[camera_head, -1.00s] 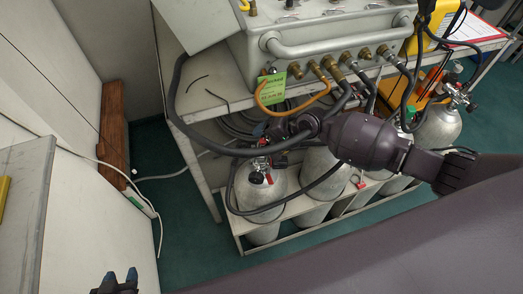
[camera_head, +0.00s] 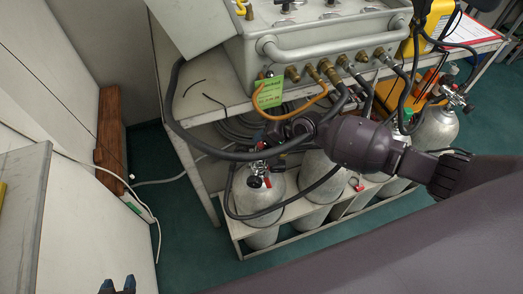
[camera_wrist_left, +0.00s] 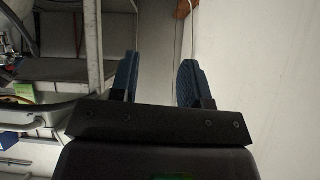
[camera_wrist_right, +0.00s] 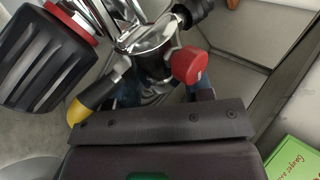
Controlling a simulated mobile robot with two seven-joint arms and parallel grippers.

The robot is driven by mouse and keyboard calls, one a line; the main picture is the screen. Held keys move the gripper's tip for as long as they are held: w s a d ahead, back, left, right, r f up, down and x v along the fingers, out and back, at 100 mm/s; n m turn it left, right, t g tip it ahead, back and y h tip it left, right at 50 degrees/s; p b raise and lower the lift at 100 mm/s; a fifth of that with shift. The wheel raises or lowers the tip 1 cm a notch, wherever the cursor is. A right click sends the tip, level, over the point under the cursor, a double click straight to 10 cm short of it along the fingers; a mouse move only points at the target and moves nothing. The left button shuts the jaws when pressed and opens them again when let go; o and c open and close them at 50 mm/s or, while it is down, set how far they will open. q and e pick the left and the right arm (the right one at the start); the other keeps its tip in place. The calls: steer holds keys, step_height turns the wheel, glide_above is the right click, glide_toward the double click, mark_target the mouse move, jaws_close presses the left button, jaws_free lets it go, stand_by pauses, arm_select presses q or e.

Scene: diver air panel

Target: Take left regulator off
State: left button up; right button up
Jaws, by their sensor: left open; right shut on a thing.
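The left regulator (camera_head: 258,168) is at the top of the leftmost grey cylinder (camera_head: 265,193) on the rack's low shelf. I cannot tell whether it is seated on the valve or loose. My right gripper (camera_head: 272,142) reaches in from the right and is shut on it. The right wrist view shows the regulator's chrome body (camera_wrist_right: 150,45) between my blue fingers, with a big black knob, a red cap and a yellow hose end. The grip is partly hidden. My left gripper (camera_head: 118,287) is open and empty at the bottom left, far from the cylinders; its fingers also show apart in the left wrist view (camera_wrist_left: 155,80).
The grey air panel (camera_head: 325,40) stands on the rack above the cylinders, with brass fittings, hoses and a green tag (camera_head: 268,92). A black hose (camera_head: 172,100) loops down its left side. More cylinders stand to the right. Green floor (camera_head: 185,240) is clear at front left.

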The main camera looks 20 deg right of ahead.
steer(key=shift+r, duration=0.15)
step_height(320, 180, up, 3)
steer(key=shift+w+r+p, duration=0.1)
steer(key=shift+r+p, duration=0.1)
steer(key=shift+p, duration=0.35)
steer(key=s+d, duration=1)
steer(key=d, duration=0.4)
steer(key=shift+s+d, duration=0.2)
steer(key=shift+d, duration=0.2)
steer(key=shift+a, duration=0.1)
